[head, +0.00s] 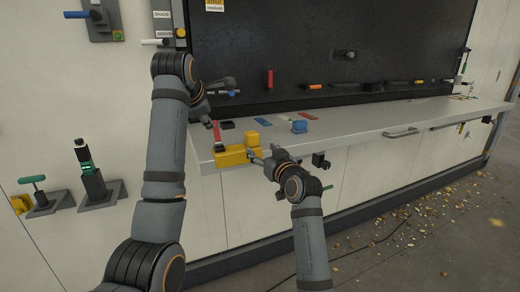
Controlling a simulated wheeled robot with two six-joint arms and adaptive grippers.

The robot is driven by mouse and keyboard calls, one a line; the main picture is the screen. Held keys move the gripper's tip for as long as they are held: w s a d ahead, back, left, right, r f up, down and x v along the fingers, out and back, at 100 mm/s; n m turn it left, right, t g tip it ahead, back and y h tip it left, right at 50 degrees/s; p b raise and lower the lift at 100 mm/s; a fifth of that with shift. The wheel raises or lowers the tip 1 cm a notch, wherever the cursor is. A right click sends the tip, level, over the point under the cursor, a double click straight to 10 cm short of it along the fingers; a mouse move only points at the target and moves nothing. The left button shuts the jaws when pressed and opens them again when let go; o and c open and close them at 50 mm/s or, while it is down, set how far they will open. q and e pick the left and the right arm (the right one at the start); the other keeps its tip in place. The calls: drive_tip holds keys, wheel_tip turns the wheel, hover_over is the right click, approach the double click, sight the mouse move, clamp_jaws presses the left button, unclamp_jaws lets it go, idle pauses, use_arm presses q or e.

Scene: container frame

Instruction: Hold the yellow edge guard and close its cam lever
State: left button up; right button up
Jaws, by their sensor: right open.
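The yellow edge guard (232,156) sits on the left front corner of the grey worktop. My left gripper (208,112) is behind my left forearm, above and left of the lever. It is partly hidden, so its fingers are not clear.
A yellow block (252,139) stands behind the guard and a blue block (300,127) to the right on the worktop (365,124). A black panel (330,45) rises behind. Debris (420,220) lies on the floor at right.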

sight(254, 143)
drive_tip(key=x, duration=1)
drive_tip(key=shift+f, duration=0.1)
clamp_jaws()
use_arm(q)
drive_tip(key=shift+w+a+f, duration=0.15)
drive_tip(key=shift+a+f, duration=0.05)
drive_tip(key=shift+a, duration=0.1)
drive_tip(key=c, duration=0.3)
drive_tip(key=a+f+m+h, duration=0.1)
drive_tip(key=a, duration=0.1)
drive_tip(key=w+a+f+m+h, duration=0.1)
drive_tip(key=a, duration=0.1)
drive_tip(key=w+a+f+h, duration=0.1)
drive_tip(key=a+f, duration=0.1)
drive_tip(key=a, duration=0.1)
drive_tip(key=shift+w+a+m+t, duration=0.1)
drive_tip(key=shift+m+t, duration=0.3)
clamp_jaws()
drive_tip(key=shift+a+m+h, duration=0.3)
drive_tip(key=shift+a+h, duration=0.05)
drive_tip(key=shift+h, duration=0.25)
